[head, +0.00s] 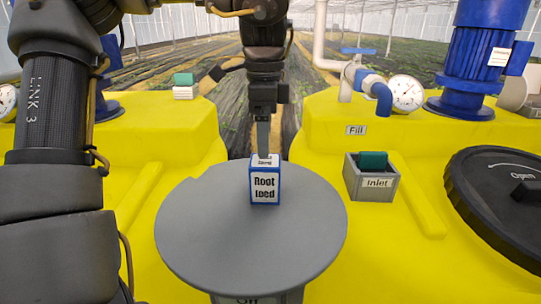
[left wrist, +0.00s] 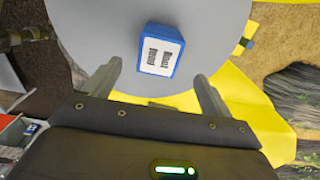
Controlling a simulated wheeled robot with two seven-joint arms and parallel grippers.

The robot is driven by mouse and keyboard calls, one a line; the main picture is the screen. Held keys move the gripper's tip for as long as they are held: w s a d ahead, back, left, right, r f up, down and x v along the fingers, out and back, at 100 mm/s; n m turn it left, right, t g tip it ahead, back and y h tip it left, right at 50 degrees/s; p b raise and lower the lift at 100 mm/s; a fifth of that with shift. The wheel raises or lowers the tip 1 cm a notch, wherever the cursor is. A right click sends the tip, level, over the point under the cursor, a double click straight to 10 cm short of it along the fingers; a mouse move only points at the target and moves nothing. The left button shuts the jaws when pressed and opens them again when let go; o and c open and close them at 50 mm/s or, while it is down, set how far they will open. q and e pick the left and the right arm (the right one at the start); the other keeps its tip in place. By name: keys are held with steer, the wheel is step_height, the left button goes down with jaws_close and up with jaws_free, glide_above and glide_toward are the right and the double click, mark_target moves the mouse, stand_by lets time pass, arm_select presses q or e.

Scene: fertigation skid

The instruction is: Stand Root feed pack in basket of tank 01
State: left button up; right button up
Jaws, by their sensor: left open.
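The Root feed pack (head: 264,188) is a small blue box with a white label. It stands upright on a round grey top (head: 205,245), and it also shows in the left wrist view (left wrist: 160,50). My left gripper (head: 263,153) points down just above and behind the pack in the head view. In the left wrist view its fingers (left wrist: 158,72) are apart, with the pack beyond and between their tips, and it holds nothing. A grey basket labelled Inlet (head: 372,183) sits on the right yellow tank (head: 310,115) with a green item (head: 373,160) in it. No tank number is readable. My right gripper is not in view.
A green-and-white item (head: 184,86) is on the left yellow tank (head: 150,112). A pressure gauge (head: 406,93), blue pipe valve (head: 372,82), blue motor (head: 484,55) and black round lid (head: 490,225) occupy the right tank. The grey top around the pack is clear.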

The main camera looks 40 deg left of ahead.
mark_target(265, 160)
arm_select(q)
step_height(265, 160, down, 5)
steer(key=shift+r, duration=0.2)
steer(key=shift+f, duration=0.7)
step_height(265, 160, down, 4)
steer(key=p, duration=0.2)
steer(key=shift+f+p, duration=0.15)
steer(key=shift+p, duration=0.2)
steer(key=shift+a+f, duration=0.1)
steer(key=shift+f, duration=0.2)
steer(key=shift+r, duration=0.1)
steer(key=shift+c, duration=0.5)
steer(key=shift+s, duration=0.1)
steer(key=shift+c, duration=1.3)
steer(key=c, duration=0.9)
steer(key=shift+c, duration=0.9)
